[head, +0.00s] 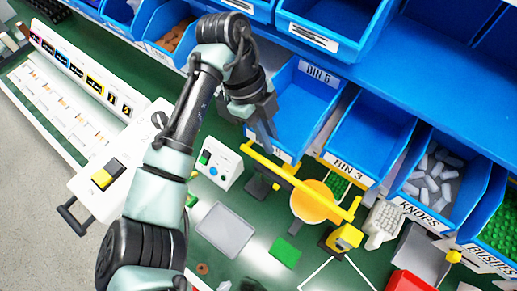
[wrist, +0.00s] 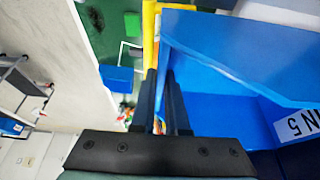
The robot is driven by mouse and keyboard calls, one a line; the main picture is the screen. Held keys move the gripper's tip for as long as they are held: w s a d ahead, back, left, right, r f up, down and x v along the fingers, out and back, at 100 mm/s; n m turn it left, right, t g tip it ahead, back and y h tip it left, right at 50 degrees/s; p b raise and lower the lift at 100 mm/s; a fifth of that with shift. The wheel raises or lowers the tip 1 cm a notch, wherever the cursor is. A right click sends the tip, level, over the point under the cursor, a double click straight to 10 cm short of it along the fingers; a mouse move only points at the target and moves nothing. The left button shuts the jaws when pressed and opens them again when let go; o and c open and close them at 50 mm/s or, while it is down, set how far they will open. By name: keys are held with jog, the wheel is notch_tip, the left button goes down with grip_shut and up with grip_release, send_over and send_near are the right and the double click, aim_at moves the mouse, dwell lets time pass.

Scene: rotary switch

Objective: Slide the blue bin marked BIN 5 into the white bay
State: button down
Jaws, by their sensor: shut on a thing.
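The blue bin marked BIN 5 (head: 296,112) stands in the lower row, left of the bin marked BIN 3. Its label shows at its upper end, and partly in the wrist view, where the bin (wrist: 235,45) fills the upper right. My gripper (head: 266,132) is at the bin's left wall. In the wrist view my gripper (wrist: 164,80) is shut on that wall, with a dark finger on each side. White outline lines (head: 335,262) on the green bench mark a bay at the bottom; its lower part is cut off.
A yellow bar (head: 285,176) runs close in front of BIN 5 and BIN 3 (head: 368,137). The KNOBS bin (head: 408,190) is further right. A grey tray (head: 224,229), a green block (head: 285,251) and a white switch box (head: 218,163) are on the bench.

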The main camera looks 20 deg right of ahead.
aim_at(289, 131)
jog(key=shift+w+d+f+b, duration=0.25)
jog(key=shift+w+d+b, duration=0.45)
jog(key=shift+w+d, duration=0.4)
jog(key=shift+w+d+f+b, duration=0.25)
jog(key=shift+w+d+b, duration=0.45)
jog(key=shift+d, duration=0.55)
jog(key=c, duration=0.8)
grip_release()
jog(key=shift+c, duration=0.2)
jog(key=shift+w, duration=0.1)
jog(key=b+v, duration=0.2)
jog(key=v, duration=1.1)
